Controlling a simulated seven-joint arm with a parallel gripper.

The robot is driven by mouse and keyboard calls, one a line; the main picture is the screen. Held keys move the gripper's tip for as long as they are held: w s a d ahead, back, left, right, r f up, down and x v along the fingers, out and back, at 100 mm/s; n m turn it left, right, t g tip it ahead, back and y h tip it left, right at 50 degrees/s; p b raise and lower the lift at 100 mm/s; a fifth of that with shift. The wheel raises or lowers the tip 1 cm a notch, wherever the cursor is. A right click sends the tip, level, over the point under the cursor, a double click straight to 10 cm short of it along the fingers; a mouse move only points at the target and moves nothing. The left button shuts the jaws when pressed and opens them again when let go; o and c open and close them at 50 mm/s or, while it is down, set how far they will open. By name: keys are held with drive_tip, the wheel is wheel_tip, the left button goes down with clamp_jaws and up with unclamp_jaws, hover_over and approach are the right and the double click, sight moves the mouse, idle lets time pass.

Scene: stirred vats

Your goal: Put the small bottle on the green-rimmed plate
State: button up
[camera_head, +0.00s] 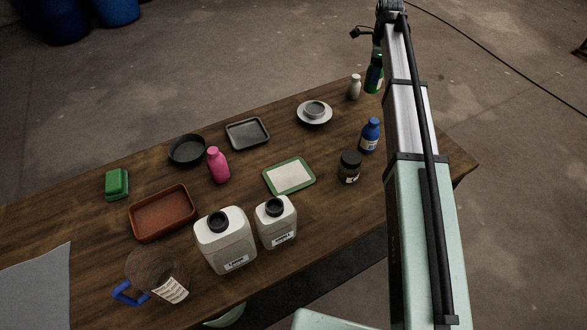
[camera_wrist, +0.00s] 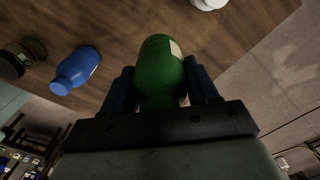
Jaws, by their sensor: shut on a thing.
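A small green bottle (camera_head: 374,76) is held by my gripper (camera_head: 377,54) at the far right end of the table. In the wrist view the green bottle (camera_wrist: 160,72) stands between the two dark fingers of my gripper (camera_wrist: 160,82), which are shut on it. I cannot tell whether its base touches the table. The green-rimmed plate (camera_head: 289,176) is a flat rectangle with a pale, empty middle, lying near the table's centre. It is not visible in the wrist view.
A small white bottle (camera_head: 354,87) stands just left of the green bottle. A blue bottle (camera_head: 370,135) and a dark jar (camera_head: 349,167) stand right of the plate. A pink bottle (camera_head: 218,165) and white jugs (camera_head: 276,222) stand left and in front. A saucer with a bowl (camera_head: 314,113) is behind.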

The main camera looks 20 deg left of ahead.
drive_tip(key=s+a+r+n, duration=0.1)
drive_tip(key=s+a+n, duration=0.1)
drive_tip(key=s+a, duration=0.7)
drive_tip(key=s+a+r+n, duration=0.1)
drive_tip(key=s+a+n, duration=0.1)
drive_tip(key=s+a, duration=0.75)
drive_tip(key=n, duration=1.4)
hover_over(289, 176)
drive_tip(key=f, duration=0.1)
drive_tip(key=shift+f, duration=5.15)
drive_tip(key=shift+f, duration=0.1)
drive_tip(key=o, duration=1.2)
drive_tip(key=shift+o, duration=0.2)
